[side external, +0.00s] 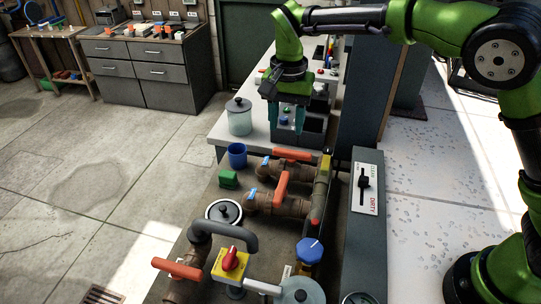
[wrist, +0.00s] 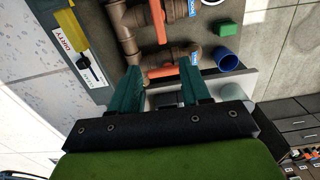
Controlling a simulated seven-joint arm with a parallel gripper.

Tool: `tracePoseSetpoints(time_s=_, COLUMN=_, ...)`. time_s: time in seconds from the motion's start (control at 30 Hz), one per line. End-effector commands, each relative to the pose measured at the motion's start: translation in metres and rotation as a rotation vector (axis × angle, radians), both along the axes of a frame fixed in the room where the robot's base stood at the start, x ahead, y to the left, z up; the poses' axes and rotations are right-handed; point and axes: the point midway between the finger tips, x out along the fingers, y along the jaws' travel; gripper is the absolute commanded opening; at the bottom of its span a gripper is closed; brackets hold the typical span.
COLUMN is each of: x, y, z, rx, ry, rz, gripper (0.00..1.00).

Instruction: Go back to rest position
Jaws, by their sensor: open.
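My gripper (side external: 287,118) is at the end of my green arm, over the far part of the bench, above some dark bins (side external: 313,125). In the wrist view its two teal fingers (wrist: 166,90) stand apart with nothing held between them. In the side external view the fingers point down and are partly hard to make out against the bins. Whether the fingertips touch anything below cannot be told.
Pipes with orange-handled valves (side external: 282,176) rise from the bench nearer the camera. A blue cup (side external: 237,155), a green block (side external: 228,179) and a lidded pot (side external: 239,117) stand left of my gripper. A grey slider panel (side external: 365,182) is at right. The floor at left is clear.

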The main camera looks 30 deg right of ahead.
Motion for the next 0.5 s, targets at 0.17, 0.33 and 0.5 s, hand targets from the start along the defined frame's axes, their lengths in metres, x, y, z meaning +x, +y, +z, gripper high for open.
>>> tracePoseSetpoints(time_s=0.17, x=-0.0001, y=0.0, z=0.0078, rx=0.001, ry=-0.001, rz=-0.001, gripper=0.47)
tracePoseSetpoints(time_s=0.33, x=-0.0001, y=0.0, z=0.0078, rx=0.0, ry=0.0, rz=0.0, gripper=0.47)
tracePoseSetpoints(time_s=0.5, x=0.0025, y=-0.0003, z=0.0075, rx=-0.001, ry=-0.013, rz=0.036, gripper=0.47)
